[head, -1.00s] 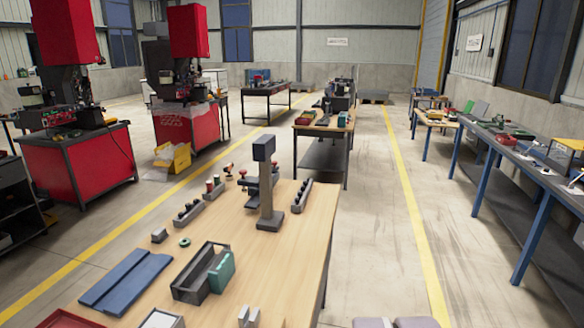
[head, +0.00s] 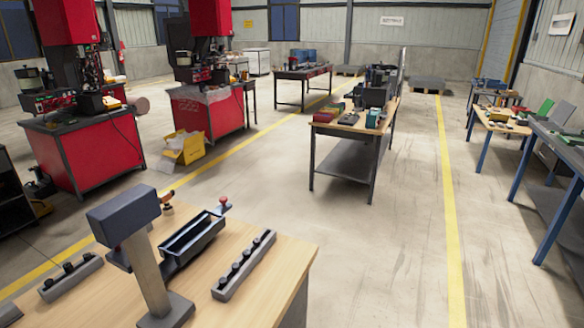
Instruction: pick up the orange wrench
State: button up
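I cannot make out an orange wrench anywhere in the head view. My gripper is not in view.
A second rail (head: 70,278) lies at left. A workbench with small coloured items (head: 350,128) stands ahead, and another dark table (head: 302,74) farther back. Red machines (head: 85,150) stand at left. Blue-legged benches (head: 555,200) line the right. Bare floor (head: 400,220) lies right of the near table.

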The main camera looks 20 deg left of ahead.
aim_at(168, 210)
jog(key=i+u, duration=0.1)
jog(key=i, duration=0.4)
jog(key=i+l+u, duration=0.15)
jog(key=i, duration=0.4)
jog(key=i+l+u, duration=0.1)
jog(key=i, duration=0.4)
jog(key=i+l+u, duration=0.15)
jog(key=i, duration=0.35)
jog(key=i+l+u, duration=0.1)
jog(key=i+l, duration=0.3)
jog(key=i+l+u, duration=0.15)
jog(key=i+l, duration=0.15)
jog(key=i, duration=0.25)
jog(key=i+j+u, duration=0.2)
jog(key=j+u, duration=0.25)
jog(key=i+j+u, duration=0.25)
jog(key=u, duration=0.25)
jog(key=i+j+u, duration=0.15)
jog(key=i+u, duration=0.3)
jog(key=i+j+u, duration=0.1)
jog(key=i+u, duration=0.15)
jog(key=u, duration=0.2)
jog(key=i+u, duration=0.3)
jog(key=u, duration=0.15)
jog(key=i+l+u, duration=0.25)
jog(key=u, duration=0.25)
jog(key=i+l+u, duration=0.3)
jog(key=u, duration=0.15)
jog(key=i+j+u, duration=0.2)
jog(key=i, duration=0.25)
